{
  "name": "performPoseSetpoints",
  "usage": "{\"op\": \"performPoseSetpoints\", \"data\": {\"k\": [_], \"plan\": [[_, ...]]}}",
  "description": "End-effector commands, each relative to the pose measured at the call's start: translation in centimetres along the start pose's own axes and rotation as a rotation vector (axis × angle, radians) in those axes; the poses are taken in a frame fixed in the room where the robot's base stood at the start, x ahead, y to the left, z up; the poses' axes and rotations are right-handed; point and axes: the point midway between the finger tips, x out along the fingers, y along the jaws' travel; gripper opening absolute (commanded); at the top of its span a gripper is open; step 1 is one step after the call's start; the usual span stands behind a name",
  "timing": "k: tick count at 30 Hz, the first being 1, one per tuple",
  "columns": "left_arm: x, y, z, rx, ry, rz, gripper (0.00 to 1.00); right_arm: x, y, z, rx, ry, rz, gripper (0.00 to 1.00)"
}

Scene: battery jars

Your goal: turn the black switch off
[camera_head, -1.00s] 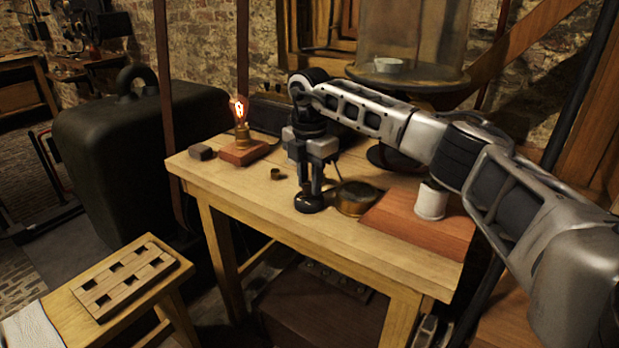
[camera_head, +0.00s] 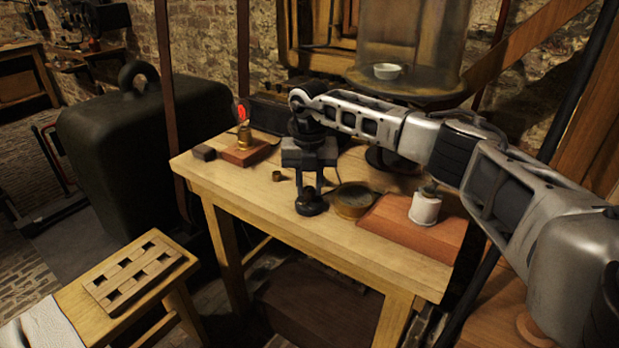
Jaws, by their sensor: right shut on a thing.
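The black switch (camera_head: 311,207) has a round base and stands on the wooden table (camera_head: 235,190) near its front edge. My right gripper (camera_head: 309,190) points straight down over the switch. It is shut on the upper part of the switch, which its fingers largely hide. A bulb (camera_head: 243,115) in a brass holder stands on a small wooden block (camera_head: 246,152) at the table's back left; it shows a dim red glow. My left gripper is not in view.
Right of the switch are a round brass dial (camera_head: 353,201) and a white jar (camera_head: 425,207) on a reddish board (camera_head: 399,228). A small brass cup (camera_head: 276,176) and a dark block (camera_head: 203,153) lie to the left. A glass bell (camera_head: 415,45) stands behind. The table's left front is clear.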

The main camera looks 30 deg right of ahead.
Motion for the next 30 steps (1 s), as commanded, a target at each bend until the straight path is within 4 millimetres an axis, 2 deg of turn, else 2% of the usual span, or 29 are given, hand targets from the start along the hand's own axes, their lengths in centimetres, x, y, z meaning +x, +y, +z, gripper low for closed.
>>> {"op": "performPoseSetpoints", "data": {"k": [6, 18, 30], "plan": [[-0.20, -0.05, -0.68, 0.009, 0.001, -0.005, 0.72, -0.21, 0.04, 0.01, -0.204, 0.000, 0.002, 0.03], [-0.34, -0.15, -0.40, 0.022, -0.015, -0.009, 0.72, -0.13, 0.08, 0.00, -0.545, 0.000, 0.002, 0.03], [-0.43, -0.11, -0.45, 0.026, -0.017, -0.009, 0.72, -0.10, 0.11, 0.01, -0.725, -0.001, 0.002, 0.03]]}}
